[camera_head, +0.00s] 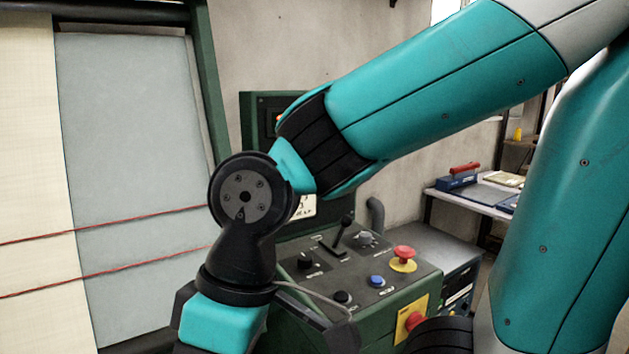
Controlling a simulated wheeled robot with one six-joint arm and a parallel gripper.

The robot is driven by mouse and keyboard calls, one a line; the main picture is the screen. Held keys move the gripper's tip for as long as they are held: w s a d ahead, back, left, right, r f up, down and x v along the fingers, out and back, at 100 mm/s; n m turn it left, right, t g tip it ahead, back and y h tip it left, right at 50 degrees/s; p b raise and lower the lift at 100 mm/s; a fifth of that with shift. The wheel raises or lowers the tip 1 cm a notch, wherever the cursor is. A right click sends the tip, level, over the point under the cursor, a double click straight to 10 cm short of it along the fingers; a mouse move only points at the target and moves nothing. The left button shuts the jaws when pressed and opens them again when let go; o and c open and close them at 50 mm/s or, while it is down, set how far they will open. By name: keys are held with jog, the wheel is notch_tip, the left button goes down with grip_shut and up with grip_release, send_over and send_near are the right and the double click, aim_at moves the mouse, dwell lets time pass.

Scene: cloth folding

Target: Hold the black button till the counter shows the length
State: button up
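The control panel (395,296) is a dark green box with a sloped top. A round black button (343,297) sits near its front edge, and nothing is seen touching it. A larger black knob (304,260) is behind it to the left. A dark display housing (262,104) in a green frame stands behind my arm; the arm covers much of it, and no counter figures can be read. My wrist hangs at the lower left, left of the black button. My gripper's fingers do not show, so their state and contents are hidden.
Red cords (140,218) cross pale cloth (30,180) at left. A shelf (470,202) stands at right.

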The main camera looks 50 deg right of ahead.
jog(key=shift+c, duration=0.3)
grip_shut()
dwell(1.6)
